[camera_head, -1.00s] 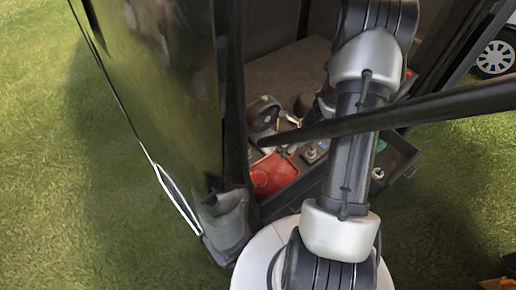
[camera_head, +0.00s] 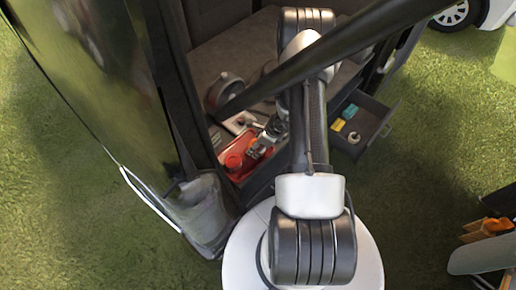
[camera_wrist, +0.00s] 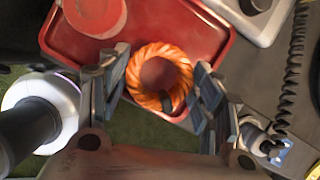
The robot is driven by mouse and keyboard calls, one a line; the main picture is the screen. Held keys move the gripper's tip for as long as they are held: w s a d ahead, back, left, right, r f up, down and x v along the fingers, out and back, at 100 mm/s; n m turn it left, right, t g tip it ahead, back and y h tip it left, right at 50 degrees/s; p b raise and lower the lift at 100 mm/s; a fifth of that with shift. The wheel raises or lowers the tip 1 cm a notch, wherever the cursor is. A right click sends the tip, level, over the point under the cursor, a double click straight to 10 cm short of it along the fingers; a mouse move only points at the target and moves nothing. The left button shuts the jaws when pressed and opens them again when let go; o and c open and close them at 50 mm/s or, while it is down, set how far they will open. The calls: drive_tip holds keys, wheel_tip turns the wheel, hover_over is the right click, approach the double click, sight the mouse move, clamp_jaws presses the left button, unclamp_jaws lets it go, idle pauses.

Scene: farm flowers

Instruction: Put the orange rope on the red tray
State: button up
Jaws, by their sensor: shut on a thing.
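The orange rope (camera_wrist: 138,86) is a twisted ring between the two fingers of my gripper (camera_wrist: 160,62) in the wrist view. The gripper is shut on it, with a finger at each side. The rope is over the lower edge of the red tray (camera_wrist: 205,38), and the tray shows through its hole. I cannot tell whether rope and tray touch. In the head view my gripper (camera_head: 262,148) is at the right side of the red tray (camera_head: 222,158).
A round red item (camera_wrist: 95,14) occupies the tray's upper left in the wrist view. An open drawer (camera_head: 362,128) with small items sits right of my arm. A dark bar (camera_head: 345,50) crosses in front of the vehicle's cargo space. Grass (camera_head: 60,190) lies at left.

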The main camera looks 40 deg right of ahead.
drive_tip(key=shift+f, duration=1.1)
drive_tip(key=shift+f+b, duration=0.2)
drive_tip(key=shift+b, duration=0.15)
drive_tip(key=o, duration=1.2)
drive_tip(key=shift+d+r+p, duration=0.1)
drive_tip(key=shift+r+p, duration=0.25)
drive_tip(key=shift+r, duration=0.25)
drive_tip(key=p+v, duration=0.3)
drive_tip(key=v, duration=0.8)
drive_tip(key=shift+s+r, duration=0.1)
drive_tip(key=shift+s, duration=0.05)
